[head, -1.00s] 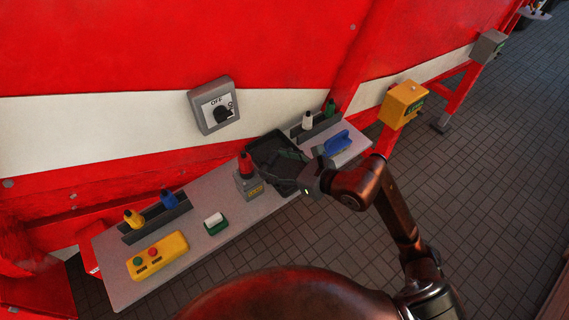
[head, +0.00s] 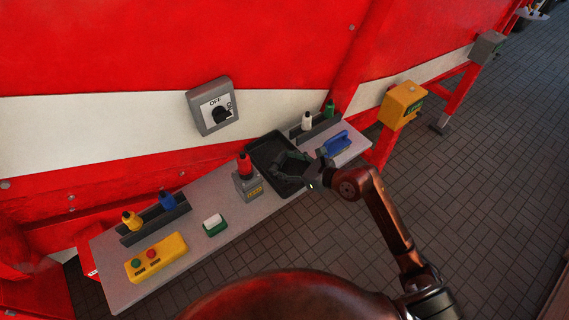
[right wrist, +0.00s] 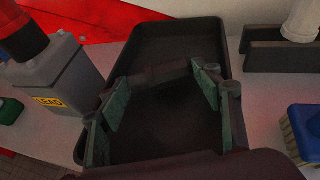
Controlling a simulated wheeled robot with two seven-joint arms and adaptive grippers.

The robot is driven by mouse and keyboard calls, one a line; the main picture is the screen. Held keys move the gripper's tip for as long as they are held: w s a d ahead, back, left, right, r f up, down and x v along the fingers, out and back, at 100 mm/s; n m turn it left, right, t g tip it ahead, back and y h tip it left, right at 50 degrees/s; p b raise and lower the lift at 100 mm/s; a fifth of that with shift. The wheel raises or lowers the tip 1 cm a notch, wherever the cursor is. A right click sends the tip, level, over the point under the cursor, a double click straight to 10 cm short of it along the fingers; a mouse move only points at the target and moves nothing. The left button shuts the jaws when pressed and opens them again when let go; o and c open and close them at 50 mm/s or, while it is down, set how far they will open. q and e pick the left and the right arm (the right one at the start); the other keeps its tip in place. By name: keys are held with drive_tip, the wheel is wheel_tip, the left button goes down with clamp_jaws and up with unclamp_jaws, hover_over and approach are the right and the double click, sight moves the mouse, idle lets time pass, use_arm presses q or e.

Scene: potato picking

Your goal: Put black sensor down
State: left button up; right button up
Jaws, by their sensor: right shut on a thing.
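My right gripper (head: 292,164) is over the black tray (head: 258,149) on the grey shelf. It is shut on the black sensor (right wrist: 160,72), a dark bar-like piece between the green-lined fingertips in the right wrist view. There the gripper (right wrist: 160,85) reaches into the outline of the tray (right wrist: 180,35). The sensor is dark against the dark tray, so I cannot tell whether it touches the tray floor. In the head view the sensor is hard to make out. My left gripper is not in view.
A grey box with a red bottle top (head: 248,180) stands close left of the tray. A blue-handled brush (head: 335,143) lies to its right. A rack with white and green bottles (head: 316,126) is behind. A green-and-white block (head: 214,225) and a yellow button box (head: 156,257) lie further left.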

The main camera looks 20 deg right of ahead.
drive_tip(key=shift+f, duration=0.1)
drive_tip(key=o, duration=1)
drive_tip(key=shift+c, duration=0.2)
drive_tip(key=shift+s+d+r, duration=0.15)
drive_tip(key=shift+r, duration=0.05)
drive_tip(key=v, duration=1.1)
drive_tip(key=shift+s, duration=0.25)
drive_tip(key=shift+d+r, duration=0.1)
